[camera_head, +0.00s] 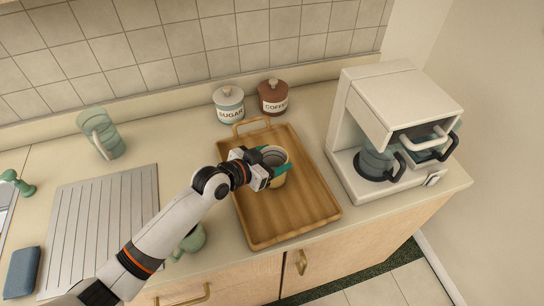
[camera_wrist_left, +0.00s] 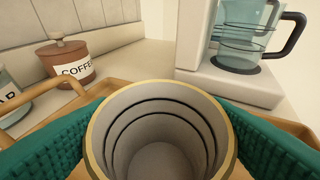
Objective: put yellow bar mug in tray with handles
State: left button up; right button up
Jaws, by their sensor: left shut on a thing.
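The yellow bar mug (camera_head: 277,157) is upright over the middle of the wooden tray with handles (camera_head: 290,221). My left gripper (camera_head: 268,169) is shut on it, with a teal finger on each side. In the left wrist view the mug (camera_wrist_left: 160,130) shows its yellow rim and grey, ringed, empty inside between the two fingers. I cannot tell whether its base touches the tray. The tray lies flat on the counter, its back handle (camera_head: 252,124) near the canisters. My right gripper is not in view.
A sugar canister (camera_head: 229,104) and a coffee canister (camera_head: 273,97) stand behind the tray. A white coffee maker (camera_head: 393,125) with a glass pot is close on the right. A green glass pitcher (camera_head: 101,133), a ribbed drainboard (camera_head: 103,223) and a green mug (camera_head: 191,240) are on the left.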

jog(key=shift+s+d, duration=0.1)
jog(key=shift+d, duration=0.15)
pick_arm(q)
jog(key=shift+f, duration=0.15)
jog(key=o, duration=1.2)
jog(key=shift+c, duration=0.2)
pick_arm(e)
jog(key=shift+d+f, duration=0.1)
pick_arm(q)
jog(key=shift+r, duration=0.25)
jog(key=b+v, duration=0.2)
jog(key=v, duration=1)
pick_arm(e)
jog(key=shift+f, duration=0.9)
